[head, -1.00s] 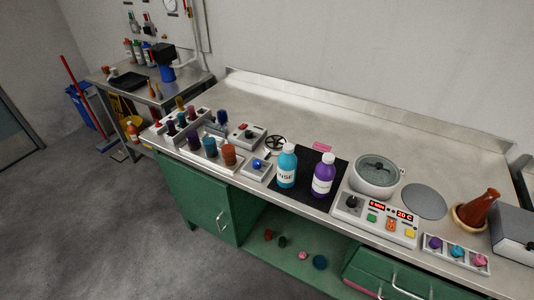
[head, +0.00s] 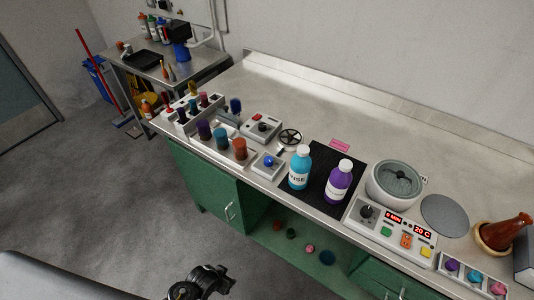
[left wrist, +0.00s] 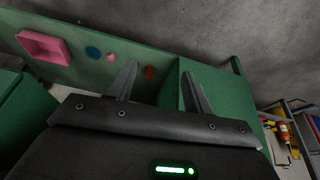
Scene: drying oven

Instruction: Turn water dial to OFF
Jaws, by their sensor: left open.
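A control panel (head: 392,231) with red displays, one reading 20 C, stands on the counter in front of a grey round bath (head: 394,182). A black dial (head: 367,212) is at its left end. Its markings are too small to read, so I cannot tell its setting or whether it is the water dial. My left gripper (head: 199,284) is low at the bottom of the head view, in front of the green cabinets and well away from the panel. In the left wrist view its two fingers (left wrist: 159,70) are apart with nothing between them. My right gripper is out of view.
A cyan bottle (head: 300,168) and a purple bottle (head: 339,181) stand on a black mat left of the panel. A black handwheel (head: 290,138) and a grey box with a red button (head: 261,128) are farther left. Green cabinets (head: 215,190) run below the counter.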

